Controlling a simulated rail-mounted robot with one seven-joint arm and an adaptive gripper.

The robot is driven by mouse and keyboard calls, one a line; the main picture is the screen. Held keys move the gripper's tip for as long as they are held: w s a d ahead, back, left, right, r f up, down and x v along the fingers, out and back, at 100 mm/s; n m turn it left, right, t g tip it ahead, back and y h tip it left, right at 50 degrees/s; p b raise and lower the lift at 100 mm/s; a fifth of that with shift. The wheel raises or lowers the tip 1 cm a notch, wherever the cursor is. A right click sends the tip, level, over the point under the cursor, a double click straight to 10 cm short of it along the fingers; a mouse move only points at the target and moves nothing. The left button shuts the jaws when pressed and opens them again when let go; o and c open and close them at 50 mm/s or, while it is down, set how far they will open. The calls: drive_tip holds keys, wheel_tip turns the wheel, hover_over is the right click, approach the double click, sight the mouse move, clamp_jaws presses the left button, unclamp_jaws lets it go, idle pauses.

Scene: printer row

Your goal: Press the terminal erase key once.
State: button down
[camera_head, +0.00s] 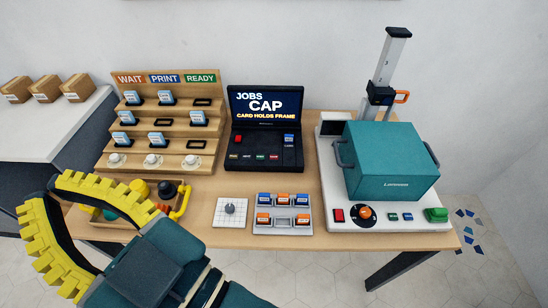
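The black terminal (264,162) stands at the middle back of the table. Its lit screen (265,105) reads "JOBS CAP CARD HOLDS FRAME". The labels are too small to read, so I cannot tell which key is erase. My gripper (48,189) is at lower left, well away from the terminal. Its yellow fingers arch together at the tips, with nothing visible between them.
A stepped wooden rack (150,143) marked WAIT, PRINT, READY stands left of the terminal. A white dial plate (231,212) and a grey tray (284,228) of blue and orange blocks lie in front. A teal-boxed machine (391,164) stands right.

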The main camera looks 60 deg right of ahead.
wheel_tip(320, 180, up, 9)
drive_tip(key=p, duration=0.8)
drive_tip(key=shift+f+p, duration=0.2)
drive_tip(key=shift+p, duration=0.1)
drive_tip(key=shift+d, duration=0.15)
